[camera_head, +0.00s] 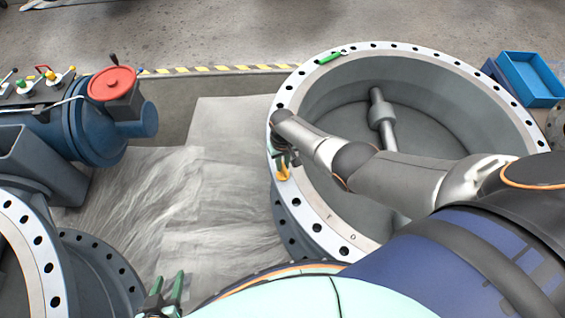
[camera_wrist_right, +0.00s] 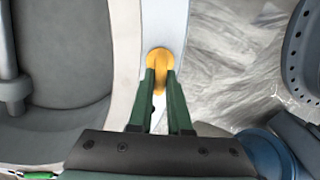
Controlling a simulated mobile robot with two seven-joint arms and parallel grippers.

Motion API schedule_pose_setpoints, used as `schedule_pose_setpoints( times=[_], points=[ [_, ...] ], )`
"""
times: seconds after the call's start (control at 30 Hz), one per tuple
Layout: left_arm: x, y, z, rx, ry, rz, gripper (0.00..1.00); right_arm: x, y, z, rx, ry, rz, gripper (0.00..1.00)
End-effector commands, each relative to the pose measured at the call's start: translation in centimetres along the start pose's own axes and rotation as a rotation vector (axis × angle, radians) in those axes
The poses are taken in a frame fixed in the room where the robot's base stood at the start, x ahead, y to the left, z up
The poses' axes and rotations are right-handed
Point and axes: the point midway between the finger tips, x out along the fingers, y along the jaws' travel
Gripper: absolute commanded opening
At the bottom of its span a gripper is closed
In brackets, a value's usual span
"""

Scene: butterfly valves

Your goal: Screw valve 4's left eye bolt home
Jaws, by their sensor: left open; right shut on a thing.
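A yellow eye bolt (camera_head: 284,173) stands at the left side of the large round valve's pale flange (camera_head: 293,208). In the right wrist view the eye bolt (camera_wrist_right: 159,58) is between the green fingertips, over the flange rim. My right gripper (camera_head: 281,158) reaches across the valve bore and is shut on this eye bolt; the arm's wrist partly covers the spot. How deep the thread sits is hidden. My left gripper (camera_head: 165,292) is open and empty at the bottom edge, away from the valve. No valve number is readable.
A green piece (camera_head: 331,57) lies on the flange's far rim. A blue bin (camera_head: 530,78) stands at the back right. A blue pipe unit with a red handwheel (camera_head: 112,83) is at the left. Another flange (camera_head: 35,252) is at lower left. Bare floor lies between.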

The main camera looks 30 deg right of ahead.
Motion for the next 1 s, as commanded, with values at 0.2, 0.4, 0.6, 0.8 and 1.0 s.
schedule_pose_setpoints(
  times=[0.2, 0.4, 0.6, 0.8, 1.0],
  points=[
    [-0.05, 0.01, -0.06, 0.0, 0.0, 0.0, 0.5, -0.03, 0.2, 0.06, 0.032, -0.004, 0.004, 0.0],
    [-0.05, 0.01, -0.07, 0.0, 0.001, 0.0, 0.5, -0.02, 0.19, 0.06, 0.034, -0.004, 0.004, 0.0],
    [-0.05, 0.01, -0.08, 0.0, 0.001, 0.0, 0.5, -0.01, 0.18, 0.07, 0.033, -0.004, 0.003, 0.2],
    [-0.05, 0.0, -0.07, 0.0, 0.001, 0.0, 0.5, 0.0, 0.1, 0.04, 0.032, -0.002, 0.002, 0.42],
    [-0.04, 0.0, -0.07, 0.0, 0.001, 0.0, 0.5, 0.0, 0.03, 0.03, 0.031, -0.001, 0.001, 0.47]
  ],
)
